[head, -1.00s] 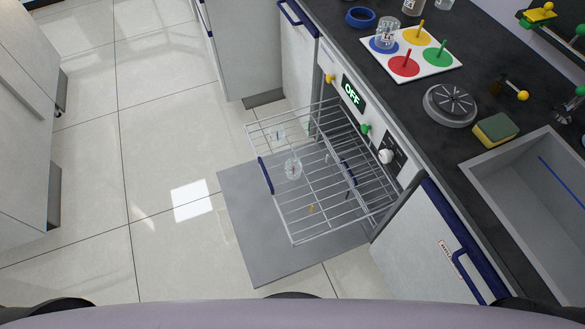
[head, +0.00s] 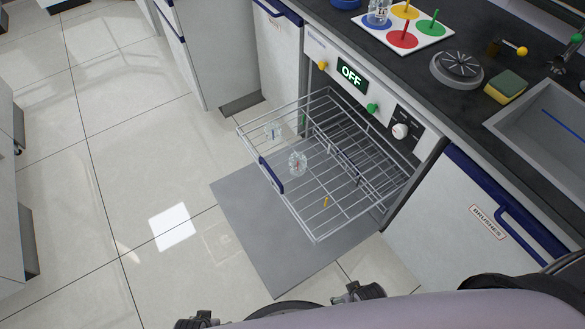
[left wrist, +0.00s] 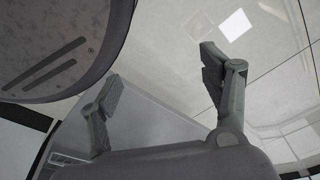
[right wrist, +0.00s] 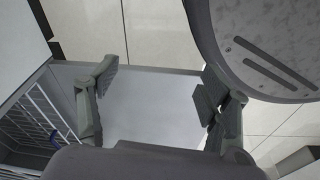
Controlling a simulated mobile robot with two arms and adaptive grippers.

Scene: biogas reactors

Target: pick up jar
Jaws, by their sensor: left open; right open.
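A clear jar (head: 297,162) sits in the pulled-out wire rack (head: 318,238) of the dishwasher, near the rack's front. A second small clear glass item (head: 272,130) is in the rack's far left corner. Another clear jar (head: 378,12) stands on the counter, on the blue spot of a white board, cut by the top edge. My left gripper (left wrist: 162,95) is open and empty, above the floor and the open door. My right gripper (right wrist: 155,90) is open and empty over the grey door, with the rack to its left. Neither gripper touches a jar.
The dishwasher door (head: 265,240) lies open and low under the rack. Its panel (head: 351,76) reads OFF. The white board (head: 428,32), a round grey plate (head: 456,68), a sponge (head: 506,86) and a sink (head: 550,140) are on the counter. The tiled floor at left is free.

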